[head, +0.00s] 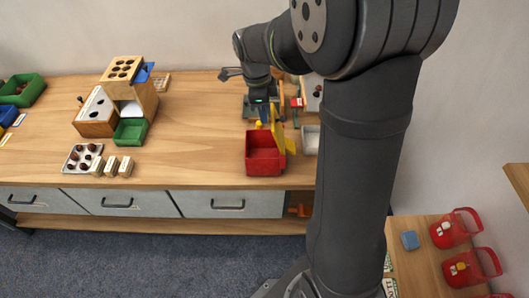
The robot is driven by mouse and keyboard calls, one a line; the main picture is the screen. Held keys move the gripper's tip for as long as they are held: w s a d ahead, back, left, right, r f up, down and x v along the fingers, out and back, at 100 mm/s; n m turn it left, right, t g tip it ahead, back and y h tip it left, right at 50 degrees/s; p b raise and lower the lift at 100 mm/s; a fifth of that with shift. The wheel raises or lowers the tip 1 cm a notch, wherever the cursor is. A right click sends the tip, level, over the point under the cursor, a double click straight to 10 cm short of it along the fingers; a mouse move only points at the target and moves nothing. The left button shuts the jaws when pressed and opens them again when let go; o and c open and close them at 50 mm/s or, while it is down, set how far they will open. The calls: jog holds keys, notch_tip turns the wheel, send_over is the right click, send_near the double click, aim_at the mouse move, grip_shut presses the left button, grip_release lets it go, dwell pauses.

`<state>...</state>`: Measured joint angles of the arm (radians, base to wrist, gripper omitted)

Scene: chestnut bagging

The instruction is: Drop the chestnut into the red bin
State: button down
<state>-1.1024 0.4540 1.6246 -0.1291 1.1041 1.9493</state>
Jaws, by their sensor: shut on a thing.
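The red bin (264,155) stands near the table's front edge, right of the middle, with its open top facing up. My gripper (261,119) points down just behind and above the bin, at its far side. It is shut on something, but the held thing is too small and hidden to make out. I cannot tell by sight whether it is the chestnut. Several dark brown chestnut-like pieces (83,157) sit in a pale tray at the left.
Yellow parts (290,135) rise at the red bin's right side. A pale bin (311,139) stands right of it, partly behind my arm. A wooden box with holes (122,68) and a green bin (131,131) stand left. The table between is clear.

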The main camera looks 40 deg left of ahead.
jog(key=shift+f, duration=2.85)
jog(key=c, duration=1.2)
grip_release()
jog(key=shift+r, duration=0.1)
jog(key=r, duration=0.5)
jog(key=s+a+r, duration=0.1)
jog(key=r, duration=1.1)
jog(key=shift+s+a+r, duration=0.1)
jog(key=shift+s+a, duration=0.1)
jog(key=shift+s, duration=0.05)
jog(key=shift+w+d+f, duration=0.25)
jog(key=shift+f, duration=2.4)
jog(key=shift+w+d+f, duration=0.2)
jog(key=shift+w+f, duration=0.05)
jog(key=shift+f, duration=2.35)
jog(key=shift+w+d+f, duration=0.25)
jog(key=shift+f, duration=2.4)
